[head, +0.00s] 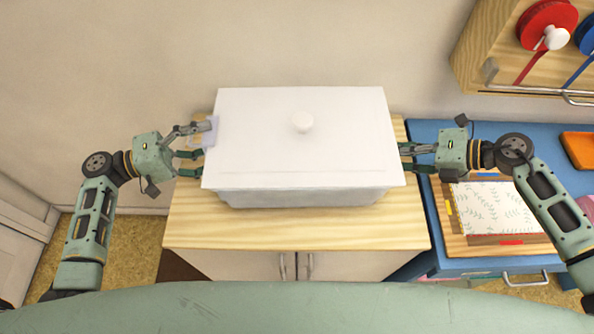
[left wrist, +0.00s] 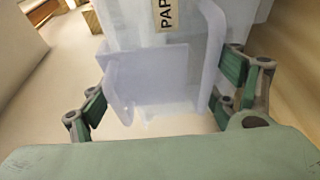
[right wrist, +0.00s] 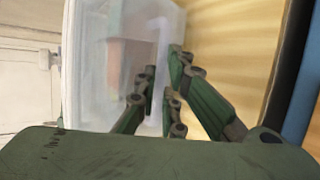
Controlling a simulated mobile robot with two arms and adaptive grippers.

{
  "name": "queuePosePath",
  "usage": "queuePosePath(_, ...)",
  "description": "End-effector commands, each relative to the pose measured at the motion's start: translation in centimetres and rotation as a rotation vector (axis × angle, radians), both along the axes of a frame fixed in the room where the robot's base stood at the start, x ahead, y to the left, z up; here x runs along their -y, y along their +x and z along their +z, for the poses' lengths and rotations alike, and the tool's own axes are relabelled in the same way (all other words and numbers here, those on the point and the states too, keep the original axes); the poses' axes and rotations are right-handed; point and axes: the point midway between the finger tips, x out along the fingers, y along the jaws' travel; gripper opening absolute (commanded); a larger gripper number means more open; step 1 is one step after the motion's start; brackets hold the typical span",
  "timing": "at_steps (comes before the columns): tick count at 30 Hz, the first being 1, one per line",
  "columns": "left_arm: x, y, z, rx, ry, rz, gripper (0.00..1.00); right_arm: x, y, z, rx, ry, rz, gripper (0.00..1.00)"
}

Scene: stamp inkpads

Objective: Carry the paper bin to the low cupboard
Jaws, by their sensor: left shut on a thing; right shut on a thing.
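The paper bin (head: 300,135) is a white, lidded box with a round knob on top. In the head view it is over the wooden top of the low cupboard (head: 205,225); I cannot tell whether it touches that top. My left gripper (head: 198,153) is shut on the bin's left handle, a translucent piece that shows in the left wrist view (left wrist: 150,75) below a label reading "PAP". My right gripper (head: 408,157) is shut at the bin's right side; in the right wrist view its fingers are against the translucent bin wall (right wrist: 95,70). The right handle is mostly hidden.
A blue surface (head: 428,205) to the right holds a framed patterned sheet (head: 500,210) and an orange item (head: 578,149). A wooden rack (head: 480,50) with red and blue reels is on the wall at upper right. The wall is close behind the bin.

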Motion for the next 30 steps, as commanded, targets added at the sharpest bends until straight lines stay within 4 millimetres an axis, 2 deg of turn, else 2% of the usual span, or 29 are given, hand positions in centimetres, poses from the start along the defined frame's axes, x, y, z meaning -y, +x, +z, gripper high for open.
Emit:
queuePosePath(13, 0.0, 0.1, -1.7, 0.005, -0.002, 0.0, 0.19, -0.1, 0.2, -1.5, 0.01, 0.006, 0.0, 0.0)
queuePosePath(14, 0.0, 0.0, -2.0, -0.003, 0.004, 0.0, 0.83, 0.0, 0.0, -1.8, 0.003, 0.001, 0.001, 0.1)
queuePosePath(20, 0.0, 0.0, -1.9, -0.002, 0.003, 0.0, 1.0, 0.0, 0.0, -1.7, 0.002, 0.0, 0.001, 0.27)
queuePosePath(30, -0.2, -0.1, -1.8, -0.001, 0.002, 0.0, 1.0, 0.0, 0.0, -1.8, 0.0, 0.0, 0.0, 0.27)
